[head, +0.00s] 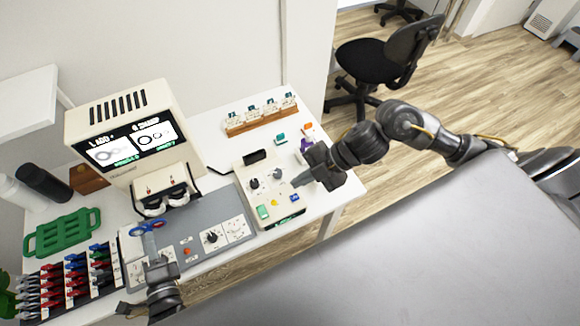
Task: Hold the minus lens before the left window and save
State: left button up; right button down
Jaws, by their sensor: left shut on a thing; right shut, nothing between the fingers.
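The cream eye-test machine (133,128) stands at the back of the table. Its screen (126,144) seems to read "L ADD +" and "R SHARP". Below are two windows, the left window (153,207) and the right window (178,195).
The box also has knobs, a green button (262,212) and a yellow button (274,203). A lens rack (49,309), green tray (62,235) and bottles (42,181) stand left. A wooden holder (236,131) is at the back. A grey panel (201,236) lies before the machine.

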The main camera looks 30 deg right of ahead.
jog(key=v, duration=1.1)
jog(key=shift+r, duration=0.2)
jog(key=shift+s+d, duration=0.1)
